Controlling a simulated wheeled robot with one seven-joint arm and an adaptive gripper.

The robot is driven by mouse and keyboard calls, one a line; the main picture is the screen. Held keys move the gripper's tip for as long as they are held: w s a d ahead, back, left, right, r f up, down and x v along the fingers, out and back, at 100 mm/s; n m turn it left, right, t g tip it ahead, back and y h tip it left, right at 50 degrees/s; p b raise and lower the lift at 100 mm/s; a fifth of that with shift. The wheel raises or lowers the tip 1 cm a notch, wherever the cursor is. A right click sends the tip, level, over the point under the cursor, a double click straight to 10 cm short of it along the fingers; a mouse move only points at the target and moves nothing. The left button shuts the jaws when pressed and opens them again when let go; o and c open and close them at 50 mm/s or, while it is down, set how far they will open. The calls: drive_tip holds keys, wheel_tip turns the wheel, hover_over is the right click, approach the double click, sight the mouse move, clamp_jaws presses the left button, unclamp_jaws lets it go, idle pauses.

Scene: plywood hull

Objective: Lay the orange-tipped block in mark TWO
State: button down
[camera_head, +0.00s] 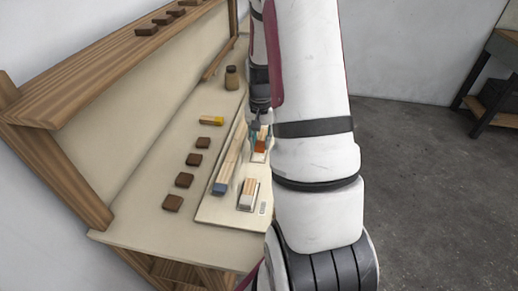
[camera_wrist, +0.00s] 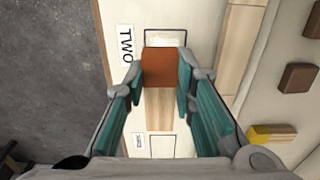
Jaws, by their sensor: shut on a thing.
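The orange-tipped block (camera_wrist: 160,68) is between my gripper's fingers (camera_wrist: 161,76), which are shut on its sides. Its orange end is toward the top of the wrist view, and its pale wood body runs toward the bottom. The orange end covers part of the outlined mark TWO (camera_wrist: 165,37), whose label (camera_wrist: 126,45) is to its left. The gap between block and panel cannot be told. In the head view the orange end (camera_head: 261,146) shows beside my arm, which hides much of my gripper (camera_head: 257,136).
Another outlined mark (camera_wrist: 163,146) lies beyond the block's wood end. A white-tipped block (camera_head: 248,194) lies in the nearest mark. A long blue-ended bar (camera_head: 231,165) is alongside.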

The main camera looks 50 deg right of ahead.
sight(259, 150)
drive_tip(key=shift+w+a+f, duration=0.1)
drive_tip(key=shift+w+f, duration=0.05)
drive_tip(key=shift+f, duration=0.75)
drive_tip(key=shift+w+a+f, duration=0.1)
drive_tip(key=shift+f, duration=0.8)
drive_tip(key=shift+f, duration=0.15)
drive_tip(key=c, duration=1.3)
unclamp_jaws()
drive_tip(key=shift+c, duration=0.2)
